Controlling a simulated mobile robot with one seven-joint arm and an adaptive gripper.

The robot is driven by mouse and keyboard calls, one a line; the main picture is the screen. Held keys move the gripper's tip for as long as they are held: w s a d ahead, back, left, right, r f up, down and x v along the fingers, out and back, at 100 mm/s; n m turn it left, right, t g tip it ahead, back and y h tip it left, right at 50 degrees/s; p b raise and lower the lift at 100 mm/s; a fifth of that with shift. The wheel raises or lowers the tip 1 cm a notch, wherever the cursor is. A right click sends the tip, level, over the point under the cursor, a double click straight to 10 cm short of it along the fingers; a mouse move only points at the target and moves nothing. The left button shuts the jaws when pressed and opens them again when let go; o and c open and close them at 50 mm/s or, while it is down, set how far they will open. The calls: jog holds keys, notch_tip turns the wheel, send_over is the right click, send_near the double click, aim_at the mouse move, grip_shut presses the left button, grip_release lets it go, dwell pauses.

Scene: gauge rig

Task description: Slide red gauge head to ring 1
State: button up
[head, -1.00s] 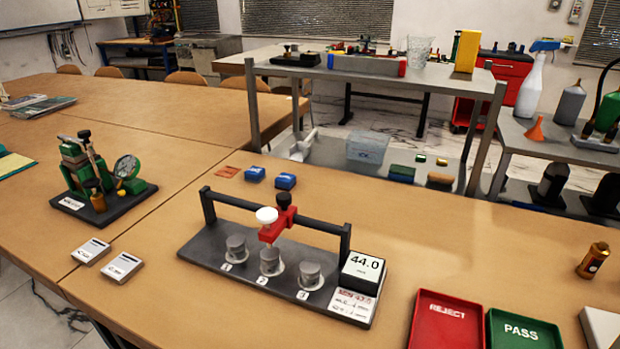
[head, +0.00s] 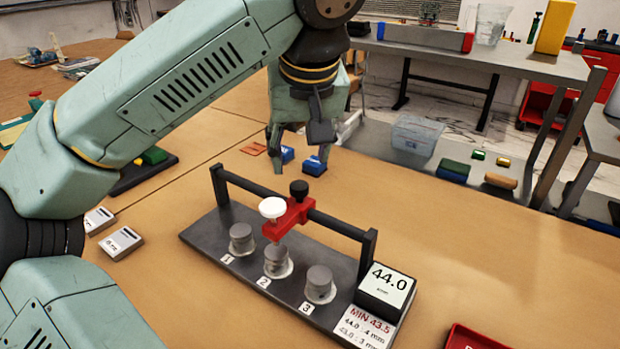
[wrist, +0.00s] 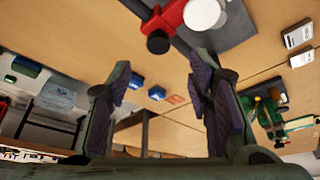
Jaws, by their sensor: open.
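The red gauge head (head: 288,217) sits on the black rail (head: 335,223) of the gauge rig, above ring 2 (head: 278,261). It has a white round cap and a black knob. Ring 1 (head: 242,238) is to its left and ring 3 (head: 319,284) to its right, on the dark base (head: 212,246). My gripper (head: 299,162) is open and empty, pointing down, above and behind the rail in the head view. In the wrist view, my gripper (wrist: 160,72) shows both fingers apart, with the red head (wrist: 171,15) beyond the tips at the top edge, not between them.
A display block reading 44.0 (head: 386,289) stands at the rig's right end. Blue blocks (head: 314,166) lie behind the rig. White labelled blocks (head: 121,243) lie to the left. A red tray (head: 470,338) is at the lower right.

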aim_at(299, 185)
jog(key=x, duration=0.8)
jog(key=shift+f, duration=0.3)
jog(key=shift+c, duration=0.6)
grip_shut()
